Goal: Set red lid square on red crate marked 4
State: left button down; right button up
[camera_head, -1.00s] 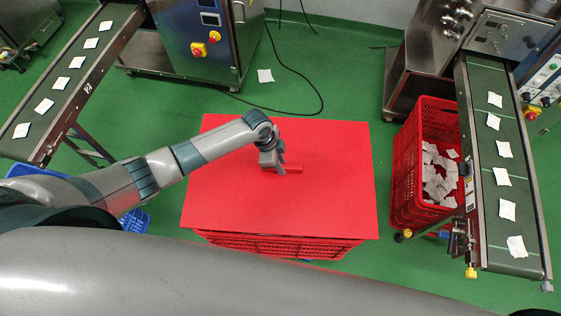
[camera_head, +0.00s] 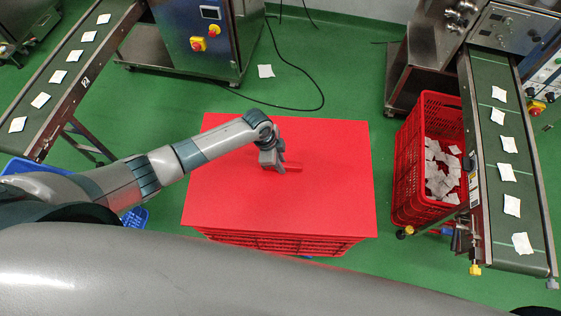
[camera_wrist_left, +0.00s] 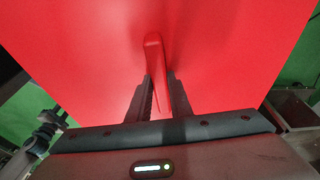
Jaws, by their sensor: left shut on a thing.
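The red lid (camera_head: 230,205) is a flat red sheet in the middle of the head view, with a raised red handle (camera_wrist_left: 153,60) at its centre. It lies over the red crate (camera_head: 285,243), whose slatted front wall shows under the lid's near edge. The lid looks about square with the crate, but I cannot tell whether it touches the rim all round. My left gripper (camera_head: 279,168) is shut on the handle; in the left wrist view its fingers (camera_wrist_left: 160,97) stand on both sides of it. No mark 4 is readable. My right gripper is not in view.
An open red crate (camera_head: 398,180) with teabags stands on the right beside a green conveyor (camera_head: 490,160) carrying teabags. Another conveyor (camera_head: 68,85) is at upper left. A steel machine (camera_head: 215,45) stands behind. A blue crate (camera_head: 136,219) is partly hidden by my arm. Green floor lies between.

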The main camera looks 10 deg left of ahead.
pick_arm(q)
jog(key=shift+f+b, duration=0.65)
jog(key=shift+f, duration=0.4)
jog(key=shift+p, duration=0.3)
dwell(1.4)
jog(key=shift+f+b, duration=1.55)
jog(key=shift+f, duration=0.5)
dwell(0.4)
jog(key=c, duration=1.5)
grip_release()
jog(key=shift+c, duration=0.2)
jog(key=shift+f, duration=0.1)
